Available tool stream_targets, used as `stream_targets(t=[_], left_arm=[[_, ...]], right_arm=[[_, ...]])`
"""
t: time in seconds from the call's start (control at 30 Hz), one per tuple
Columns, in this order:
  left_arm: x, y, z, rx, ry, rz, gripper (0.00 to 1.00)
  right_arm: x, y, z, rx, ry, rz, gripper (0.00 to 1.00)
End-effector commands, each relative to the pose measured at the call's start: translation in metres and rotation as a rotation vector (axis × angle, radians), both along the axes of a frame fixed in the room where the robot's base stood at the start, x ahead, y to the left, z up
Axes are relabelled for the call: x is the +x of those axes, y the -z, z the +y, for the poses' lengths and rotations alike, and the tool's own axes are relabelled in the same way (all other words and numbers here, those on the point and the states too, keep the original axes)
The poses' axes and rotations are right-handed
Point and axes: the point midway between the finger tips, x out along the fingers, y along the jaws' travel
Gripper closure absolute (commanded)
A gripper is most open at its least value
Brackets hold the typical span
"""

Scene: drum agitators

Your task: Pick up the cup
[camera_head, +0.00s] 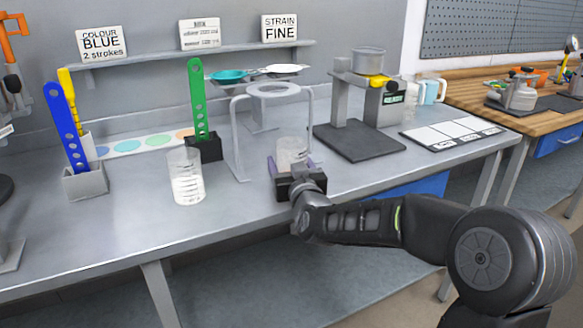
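A clear cup (291,150) stands in front of and partly below the grey ring stand (272,91). My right gripper (292,164) reaches it from the front, with a finger on each side of its lower part. The gripper body hides the cup's base, and I cannot tell whether the fingers press on it. A second clear cup (187,177), with pale markings, stands upright on the grey bench to the left, apart from the gripper. My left gripper is not in view.
A blue stirrer (64,125) stands in a grey holder (85,183) at left. A green stirrer (197,103) stands in a black holder (205,148). A grey machine (354,95) and a white tray (452,134) are at right.

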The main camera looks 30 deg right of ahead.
Motion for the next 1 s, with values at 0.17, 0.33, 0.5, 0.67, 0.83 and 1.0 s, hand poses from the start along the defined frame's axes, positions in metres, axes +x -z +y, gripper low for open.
stream_targets(t=[0.17, 0.33, 0.5, 0.67, 0.83, 1.0], left_arm=[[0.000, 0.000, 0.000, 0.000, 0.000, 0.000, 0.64], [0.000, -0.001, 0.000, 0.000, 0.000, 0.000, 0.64], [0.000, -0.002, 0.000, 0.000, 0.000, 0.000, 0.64], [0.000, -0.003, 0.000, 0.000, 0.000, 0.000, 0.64], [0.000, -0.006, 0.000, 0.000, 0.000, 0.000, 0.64], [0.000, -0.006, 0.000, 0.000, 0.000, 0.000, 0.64]], right_arm=[[0.000, -0.001, 0.000, 0.000, 0.000, -0.001, 0.77], [0.000, -0.002, 0.000, 0.000, 0.000, -0.001, 0.77], [0.000, -0.007, 0.000, 0.001, 0.000, -0.001, 0.77], [0.000, -0.016, 0.000, 0.000, 0.000, -0.002, 0.77], [0.000, -0.029, 0.000, 0.000, 0.001, -0.003, 0.77], [-0.008, -0.036, 0.002, -0.001, 0.000, -0.001, 0.77]])
